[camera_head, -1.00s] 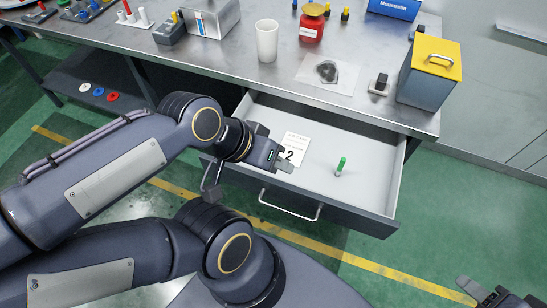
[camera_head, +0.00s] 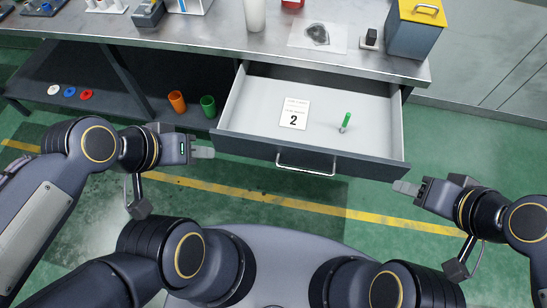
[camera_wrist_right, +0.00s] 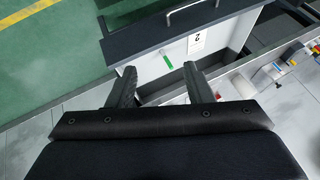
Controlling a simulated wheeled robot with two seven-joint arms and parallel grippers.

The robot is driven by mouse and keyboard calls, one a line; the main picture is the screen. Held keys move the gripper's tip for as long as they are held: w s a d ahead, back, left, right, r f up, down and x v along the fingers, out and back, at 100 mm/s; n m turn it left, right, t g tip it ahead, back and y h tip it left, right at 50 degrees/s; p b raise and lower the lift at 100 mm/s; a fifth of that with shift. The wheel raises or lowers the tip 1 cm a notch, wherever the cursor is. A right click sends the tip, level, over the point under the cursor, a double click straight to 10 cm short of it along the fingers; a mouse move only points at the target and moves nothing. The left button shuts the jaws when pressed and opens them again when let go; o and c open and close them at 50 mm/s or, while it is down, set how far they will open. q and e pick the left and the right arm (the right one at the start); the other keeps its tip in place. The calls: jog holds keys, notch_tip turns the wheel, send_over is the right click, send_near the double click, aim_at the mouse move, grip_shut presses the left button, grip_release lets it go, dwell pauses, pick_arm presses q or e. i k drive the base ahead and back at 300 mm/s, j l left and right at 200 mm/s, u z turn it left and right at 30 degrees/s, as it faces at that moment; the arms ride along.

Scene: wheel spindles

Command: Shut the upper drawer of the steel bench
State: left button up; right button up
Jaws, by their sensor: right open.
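The upper drawer (camera_head: 262,107) of the steel bench (camera_head: 190,35) is pulled out, with a light grey inside and a dark front. Its metal handle (camera_head: 305,168) is on the front face. The drawer also shows in the right wrist view (camera_wrist_right: 148,68), with its handle (camera_wrist_right: 190,12) at the top. My left gripper (camera_head: 205,152) is just left of the drawer's front left corner, seen edge-on, so its opening is unclear. My right gripper (camera_head: 405,187) is open and empty, just below the drawer's front right corner. Its two spread fingers show in the right wrist view (camera_wrist_right: 162,84).
In the drawer lie a card marked 2 (camera_head: 294,114) and a green-topped item (camera_head: 345,122). Orange (camera_head: 177,101) and green (camera_head: 208,106) cups stand on the lower shelf. A yellow-lidded box (camera_head: 413,32) stands on the bench. The floor before the drawer is clear.

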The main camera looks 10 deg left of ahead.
aim_at(371, 146)
jog(key=k+j+z, duration=0.1)
jog(key=j+z, duration=0.25)
jog(key=k+j+z, duration=0.15)
jog(key=z, duration=0.15)
